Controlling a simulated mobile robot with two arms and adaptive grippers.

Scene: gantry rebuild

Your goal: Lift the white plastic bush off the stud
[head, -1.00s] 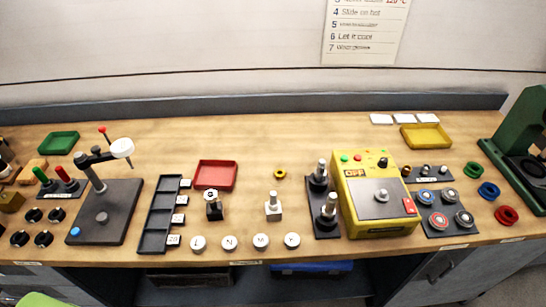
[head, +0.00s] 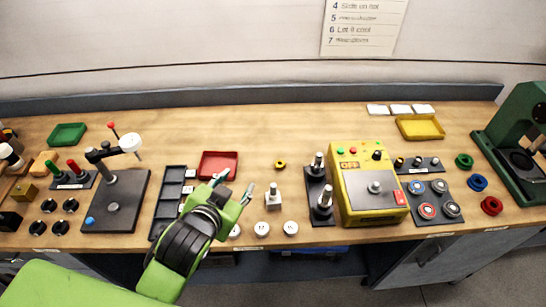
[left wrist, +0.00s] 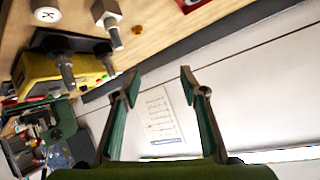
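My left gripper (head: 235,186) is over the front middle of the bench, fingers apart and empty; the left wrist view also shows it open (left wrist: 161,82). A pale block with an upright metal stud (head: 273,199) stands just right of the fingers. It also shows at the top of the left wrist view (left wrist: 110,22), outside the fingers. A black block with a stud and a white ring-like top, perhaps the bush, showed earlier left of it. My gripper now hides that spot in the head view. My right gripper is not in view.
A red tray (head: 230,155) lies behind the gripper. White lettered discs (head: 262,229) line the front edge. A black plate with two tall studs (head: 313,219) and a yellow heater box (head: 370,208) stand to the right. A lamp-like stand (head: 129,144) is on the left.

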